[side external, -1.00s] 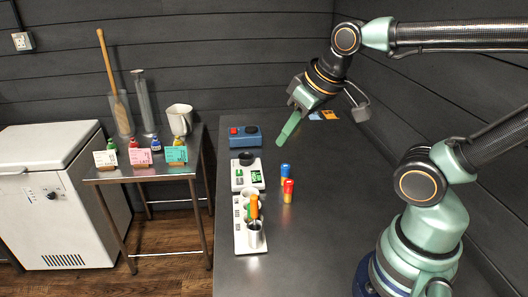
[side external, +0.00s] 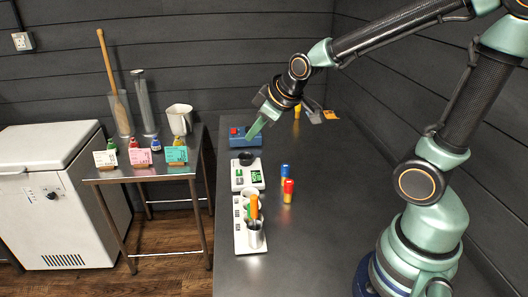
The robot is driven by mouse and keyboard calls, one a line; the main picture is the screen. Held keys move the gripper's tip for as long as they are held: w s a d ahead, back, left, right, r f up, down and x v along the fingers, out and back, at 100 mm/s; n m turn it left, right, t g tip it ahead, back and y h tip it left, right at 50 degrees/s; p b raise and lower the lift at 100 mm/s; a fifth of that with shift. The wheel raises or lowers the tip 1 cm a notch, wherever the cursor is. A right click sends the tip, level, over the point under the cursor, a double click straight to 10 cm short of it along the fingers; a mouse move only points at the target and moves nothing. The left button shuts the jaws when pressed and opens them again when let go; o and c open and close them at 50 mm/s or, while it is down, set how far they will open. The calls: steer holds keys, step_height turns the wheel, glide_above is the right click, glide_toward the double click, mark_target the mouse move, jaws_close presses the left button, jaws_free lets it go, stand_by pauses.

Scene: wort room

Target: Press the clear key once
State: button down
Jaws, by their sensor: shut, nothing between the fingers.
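A blue box (side external: 232,142) with a red button (side external: 234,131) on its top left stands on the dark bench (side external: 335,200), near its far left edge. The clear key's marking cannot be read at this size. My gripper (side external: 251,137) has its green fingers shut with nothing between them. It points down and left, and its tips are at the right part of the box's top, covering whatever control is there. I cannot tell whether the tips touch it.
A scale (side external: 239,181) with a dark cup (side external: 246,158) and a white rack (side external: 240,240) line the bench's left edge. A blue (side external: 285,171) and a red cylinder (side external: 289,191) stand right of them. A yellow object (side external: 297,111) and an orange card (side external: 330,115) lie farther back.

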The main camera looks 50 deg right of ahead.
mark_target(243, 182)
steer(key=w+d+f+n+t, duration=0.1)
steer(key=w+d+f+n, duration=0.2)
steer(key=w+f, duration=0.4)
steer(key=shift+w+d+f+n+t+h, duration=0.3)
steer(key=shift+w+d+f+n+t, duration=0.1)
steer(key=shift+w+n, duration=0.1)
steer(key=shift+f, duration=4.35)
steer(key=shift+f, duration=0.1)
steer(key=shift+a+f, duration=0.1)
steer(key=shift+f, duration=0.25)
steer(key=shift+f, duration=0.4)
steer(key=shift+s+r, duration=0.1)
steer(key=shift+r, duration=0.75)
